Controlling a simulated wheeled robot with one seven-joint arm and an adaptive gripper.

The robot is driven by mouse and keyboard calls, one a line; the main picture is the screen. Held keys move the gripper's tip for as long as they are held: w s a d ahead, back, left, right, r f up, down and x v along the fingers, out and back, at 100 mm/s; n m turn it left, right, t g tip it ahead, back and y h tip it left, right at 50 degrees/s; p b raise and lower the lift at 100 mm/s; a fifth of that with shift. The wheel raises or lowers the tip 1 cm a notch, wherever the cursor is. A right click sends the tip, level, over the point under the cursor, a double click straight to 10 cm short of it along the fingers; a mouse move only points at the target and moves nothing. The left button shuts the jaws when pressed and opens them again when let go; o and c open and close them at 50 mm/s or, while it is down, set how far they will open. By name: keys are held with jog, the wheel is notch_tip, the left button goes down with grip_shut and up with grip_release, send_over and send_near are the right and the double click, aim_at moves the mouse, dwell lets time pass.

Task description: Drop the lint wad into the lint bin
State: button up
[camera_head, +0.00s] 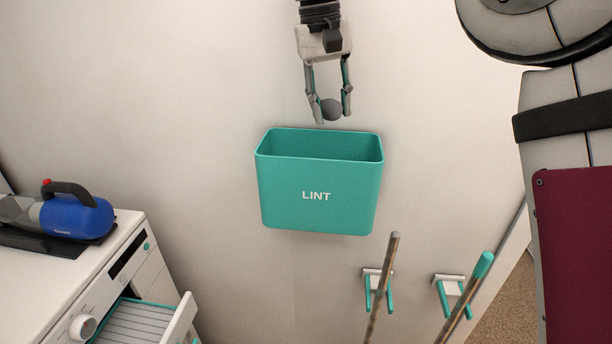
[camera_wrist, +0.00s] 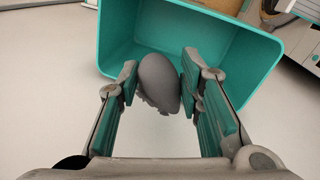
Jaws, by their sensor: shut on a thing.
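The lint wad (camera_head: 332,109) is a small grey ball, held between the two fingertips of my gripper (camera_head: 331,112). In the wrist view the wad (camera_wrist: 159,82) shows between the finger pads of my gripper (camera_wrist: 158,85), which is shut on it. The lint bin (camera_head: 317,192) is a teal open-topped box marked LINT, mounted on the wall. In the head view the wad appears just above the bin's back rim. In the wrist view the bin's opening (camera_wrist: 115,40) lies behind the wad. The inside of the bin that shows looks empty; its lower part is hidden.
A white appliance (camera_head: 60,290) with an open drawer (camera_head: 140,325) stands at lower left, with a blue handheld vacuum (camera_head: 76,216) on top. Two poles (camera_head: 385,275) rest by wall hooks (camera_head: 450,285) at lower right. The wall around the bin is clear.

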jog(key=shift+f+p, duration=0.3)
jog(key=shift+f, duration=2.55)
jog(key=o, duration=0.7)
jog(key=shift+o, duration=0.2)
notch_tip(320, 180, up, 12)
jog(key=a, duration=0.1)
jog(key=shift+s+a, duration=0.25)
jog(key=shift+a, duration=0.15)
